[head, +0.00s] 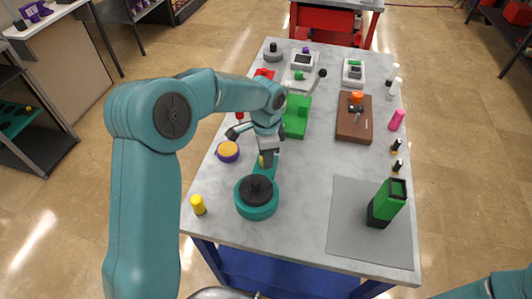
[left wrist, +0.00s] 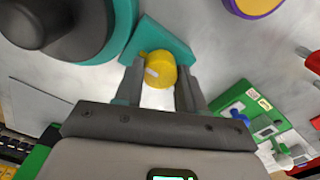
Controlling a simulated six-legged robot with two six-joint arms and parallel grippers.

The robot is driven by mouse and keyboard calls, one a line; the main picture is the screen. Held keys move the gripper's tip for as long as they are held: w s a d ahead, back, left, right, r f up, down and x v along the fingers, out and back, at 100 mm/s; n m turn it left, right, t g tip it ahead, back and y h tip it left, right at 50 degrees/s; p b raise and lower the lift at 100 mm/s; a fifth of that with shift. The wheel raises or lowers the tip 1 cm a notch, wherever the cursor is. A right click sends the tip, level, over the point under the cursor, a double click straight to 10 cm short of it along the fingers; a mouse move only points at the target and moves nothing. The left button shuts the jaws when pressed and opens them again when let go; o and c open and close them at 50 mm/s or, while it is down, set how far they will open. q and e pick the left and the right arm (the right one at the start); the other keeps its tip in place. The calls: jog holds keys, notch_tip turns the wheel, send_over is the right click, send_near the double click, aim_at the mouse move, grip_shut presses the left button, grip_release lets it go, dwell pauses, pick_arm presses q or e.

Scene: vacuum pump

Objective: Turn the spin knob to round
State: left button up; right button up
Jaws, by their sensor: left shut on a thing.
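The vacuum pump (head: 257,197) is a round teal body with a black top, near the front left of the table; part of it also shows at the upper left of the left wrist view (left wrist: 95,45). A teal block beside the round body carries a yellow knob (left wrist: 158,70) with a white mark on its face. My left gripper (left wrist: 160,78) is shut on the yellow knob, with a finger on either side of it. In the head view the left gripper (head: 267,158) points down and mostly hides the knob. My right gripper is outside both views.
A green block (head: 297,116) stands behind the gripper. A green and black box (head: 387,203) stands on a grey mat (head: 345,232) at right.

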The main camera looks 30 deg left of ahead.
pick_arm(q)
jog(key=m, duration=0.4)
jog(key=shift+r+m, duration=0.1)
jog(key=shift+m, duration=0.2)
jog(key=m+p, duration=0.1)
jog(key=m, duration=0.3)
jog(key=shift+m, duration=0.3)
jog(key=m+p, duration=0.1)
jog(key=m, duration=0.3)
jog(key=shift+m, duration=0.3)
jog(key=shift+m+p, duration=0.35)
jog(key=shift+m, duration=1.75)
jog(key=shift+s, duration=0.1)
jog(key=o, duration=1.1)
jog(key=shift+c, duration=0.2)
